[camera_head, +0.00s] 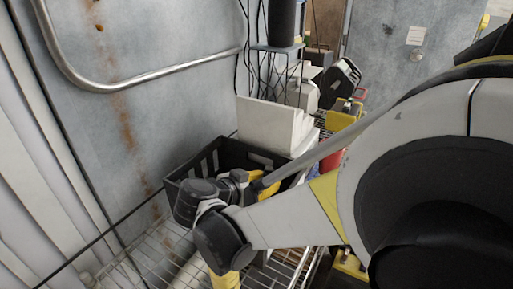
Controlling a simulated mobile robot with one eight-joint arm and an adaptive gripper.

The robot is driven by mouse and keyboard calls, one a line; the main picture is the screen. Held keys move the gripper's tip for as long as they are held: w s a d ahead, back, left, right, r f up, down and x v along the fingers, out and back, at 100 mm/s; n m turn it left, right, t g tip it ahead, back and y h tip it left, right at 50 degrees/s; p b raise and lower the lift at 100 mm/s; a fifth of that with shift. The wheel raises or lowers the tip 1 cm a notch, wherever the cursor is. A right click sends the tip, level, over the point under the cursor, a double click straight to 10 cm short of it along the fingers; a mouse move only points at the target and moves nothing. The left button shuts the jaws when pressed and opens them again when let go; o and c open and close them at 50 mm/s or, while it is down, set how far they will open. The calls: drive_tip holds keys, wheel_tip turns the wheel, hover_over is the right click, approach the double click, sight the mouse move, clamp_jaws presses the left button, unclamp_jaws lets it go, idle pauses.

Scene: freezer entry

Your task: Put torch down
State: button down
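My arm reaches in from the right and bends back over a black crate (228,152) on a wire shelf. My gripper (256,184) is small and dark at the arm's end, at the crate's near side. Its fingers are mostly hidden by the wrist and the arm link, so I cannot see whether they are open or shut. A yellow piece (267,178) shows right beside the gripper, partly covered by the arm. I cannot tell whether it is the torch, or whether the gripper holds it. No torch is clearly recognisable.
A white box (268,124) stands behind the crate. A yellow item (340,121) and a red item (332,160) are farther right. The wire shelf (165,250) looks bare at the front left. A metal rail (150,77) runs along the left wall.

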drive_tip(key=shift+f, duration=0.65)
drive_tip(key=shift+r, duration=0.1)
drive_tip(key=c, duration=1.1)
unclamp_jaws()
drive_tip(key=shift+o, duration=0.2)
drive_tip(key=shift+a+r, duration=0.1)
drive_tip(key=p+v, duration=0.3)
drive_tip(key=v, duration=0.9)
